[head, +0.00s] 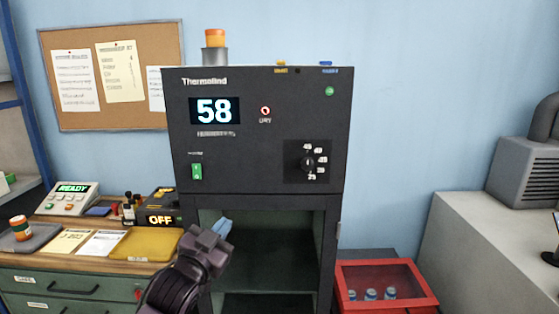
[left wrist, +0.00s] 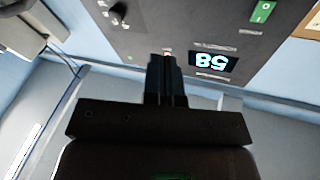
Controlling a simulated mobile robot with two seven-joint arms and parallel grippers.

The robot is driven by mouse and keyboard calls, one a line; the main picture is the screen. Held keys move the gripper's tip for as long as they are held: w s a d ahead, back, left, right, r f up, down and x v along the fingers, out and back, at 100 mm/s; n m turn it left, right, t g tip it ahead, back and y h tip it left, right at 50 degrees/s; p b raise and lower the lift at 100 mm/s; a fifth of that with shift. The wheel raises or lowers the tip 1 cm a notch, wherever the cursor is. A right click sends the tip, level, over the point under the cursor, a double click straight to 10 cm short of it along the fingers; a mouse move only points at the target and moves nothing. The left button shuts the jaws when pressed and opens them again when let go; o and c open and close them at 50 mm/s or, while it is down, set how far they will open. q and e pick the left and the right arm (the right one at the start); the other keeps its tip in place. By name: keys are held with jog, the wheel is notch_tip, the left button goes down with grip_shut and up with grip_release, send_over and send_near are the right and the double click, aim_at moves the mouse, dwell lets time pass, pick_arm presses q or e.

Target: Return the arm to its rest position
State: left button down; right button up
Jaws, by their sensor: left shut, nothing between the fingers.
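My left gripper (head: 222,229) is in front of the lower left part of the black oven cabinet (head: 180,150), by its open lower compartment. Its blue tips point up. In the left wrist view the left gripper (left wrist: 166,62) has its fingers together with nothing between them. The cabinet front (left wrist: 185,25) lies beyond the fingers there, with its display reading 58 upside down. In the head view the display (head: 214,110) also reads 58. My right gripper is in neither view.
A yellow tray (head: 147,243), papers (head: 102,242), and a device reading READY (head: 72,198) stand on the left bench. A red box with several capped vials (head: 388,270) is right of the cabinet. A pale counter (head: 465,235) stands further right. An orange-topped beacon (head: 215,40) is atop the cabinet.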

pick_arm(q)
jog(key=s+a+f+n+g+y, duration=0.2)
jog(key=s+a+f, duration=0.35)
jog(key=f, duration=0.35)
jog(key=s+a+f+n+g+y, duration=0.1)
jog(key=s+a+f+n+y, duration=0.2)
jog(key=s+f, duration=0.5)
jog(key=s+a+f+n+g+y, duration=0.2)
jog(key=s+a+f, duration=0.3)
jog(key=f, duration=0.5)
jog(key=s+a+f+g, duration=0.2)
jog(key=s+f, duration=0.5)
jog(key=s, duration=0.4)
jog(key=shift+f+n+y+b, duration=0.3)
jog(key=shift+f+y+b, duration=0.1)
jog(key=shift+b, duration=0.05)
jog(key=shift+s, duration=0.1)
